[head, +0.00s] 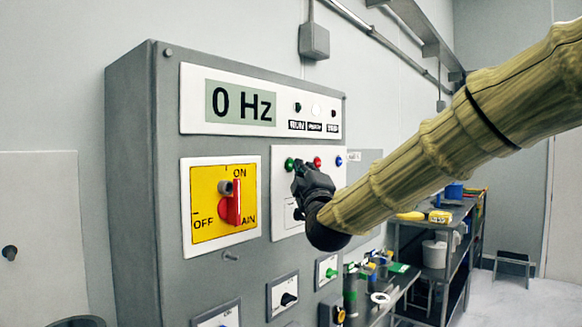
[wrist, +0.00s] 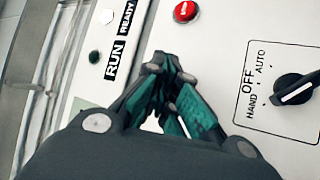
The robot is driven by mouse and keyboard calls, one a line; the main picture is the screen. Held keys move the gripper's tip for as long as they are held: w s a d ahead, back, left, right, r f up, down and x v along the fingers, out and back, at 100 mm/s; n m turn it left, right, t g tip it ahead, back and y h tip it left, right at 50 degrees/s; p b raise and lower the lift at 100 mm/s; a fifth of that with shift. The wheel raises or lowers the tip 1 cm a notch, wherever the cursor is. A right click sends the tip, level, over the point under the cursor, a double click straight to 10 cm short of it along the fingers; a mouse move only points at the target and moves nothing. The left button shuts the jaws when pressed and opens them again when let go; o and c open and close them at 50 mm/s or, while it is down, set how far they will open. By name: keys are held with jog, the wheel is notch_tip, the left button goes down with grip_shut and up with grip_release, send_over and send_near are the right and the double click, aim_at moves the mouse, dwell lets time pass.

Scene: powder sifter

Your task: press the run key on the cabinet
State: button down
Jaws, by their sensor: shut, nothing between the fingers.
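The grey cabinet (head: 132,180) stands at the left in the head view, with a row of push buttons on a white panel. The green button (head: 289,164), likely the run key, shows just left of my gripper tip. My gripper (head: 298,168) is shut and empty, its tips close in front of the button panel. I cannot tell whether they touch the green button. In the wrist view my gripper (wrist: 161,66) hides the green button's likely place. The red button (wrist: 186,11) is beyond the tips. The RUN label (wrist: 116,60) has a dark green lamp (wrist: 93,57) beside it.
The display (head: 241,103) reads 0 Hz. A red rotary handle (head: 235,205) juts out left of my gripper. A blue button (head: 338,160) sits right of the red one. The HAND/OFF/AUTO selector (wrist: 294,90) lies right in the wrist view. A cluttered bench (head: 400,285) stands at right.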

jog(key=shift+w+a, duration=0.25)
jog(key=shift+a, duration=0.05)
dwell(1.0)
jog(key=shift+s+d, duration=0.1)
jog(key=shift+d, duration=0.05)
jog(key=shift+s+d+b, duration=0.4)
jog(key=shift+d+b, duration=0.1)
jog(key=shift+b, duration=0.05)
dwell(0.3)
jog(key=s+d+b, duration=0.1)
jog(key=d, duration=0.1)
jog(key=s+d+b, duration=0.1)
jog(key=s+d, duration=0.1)
dwell(0.5)
jog(key=shift+f, duration=0.1)
dwell(0.5)
